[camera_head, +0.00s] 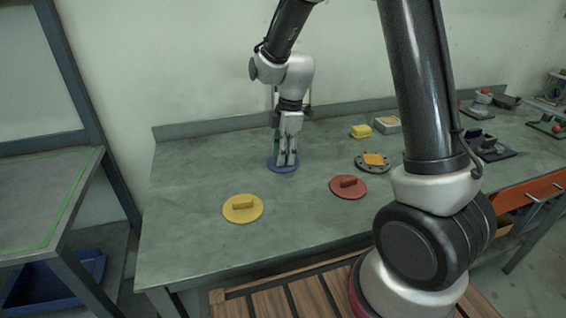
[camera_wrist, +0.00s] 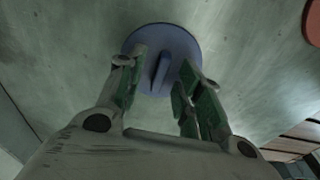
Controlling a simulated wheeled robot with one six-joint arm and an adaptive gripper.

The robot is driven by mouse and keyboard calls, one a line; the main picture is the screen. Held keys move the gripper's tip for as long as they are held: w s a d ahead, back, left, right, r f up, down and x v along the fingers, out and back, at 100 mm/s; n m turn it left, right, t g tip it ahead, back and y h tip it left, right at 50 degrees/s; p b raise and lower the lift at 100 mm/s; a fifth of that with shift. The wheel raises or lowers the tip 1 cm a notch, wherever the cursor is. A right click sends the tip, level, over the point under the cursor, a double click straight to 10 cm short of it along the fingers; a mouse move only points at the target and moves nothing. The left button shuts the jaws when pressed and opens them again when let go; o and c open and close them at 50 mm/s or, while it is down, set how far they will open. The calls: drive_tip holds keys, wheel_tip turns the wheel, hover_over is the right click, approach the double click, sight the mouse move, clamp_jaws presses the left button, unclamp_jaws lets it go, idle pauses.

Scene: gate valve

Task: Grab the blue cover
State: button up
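The blue cover (camera_head: 273,167) is a round disc with a raised bar handle, lying on the green-grey workbench (camera_head: 190,200). My gripper (camera_head: 287,160) points down over it in the head view and hides much of it. In the wrist view the blue cover (camera_wrist: 182,48) lies beyond my fingers, with its handle (camera_wrist: 161,73) between them. My gripper (camera_wrist: 158,88) is open there, with a gap on both sides of the handle. The head view does not show clearly whether the fingertips touch the disc.
A yellow cover (camera_head: 243,214) lies front left and a red cover (camera_head: 348,190) front right. A grey flange (camera_head: 362,166) with an orange piece, a yellow block (camera_head: 361,132) and a small box (camera_head: 387,125) stand to the right. The bench's left part is clear.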

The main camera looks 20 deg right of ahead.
clamp_jaws()
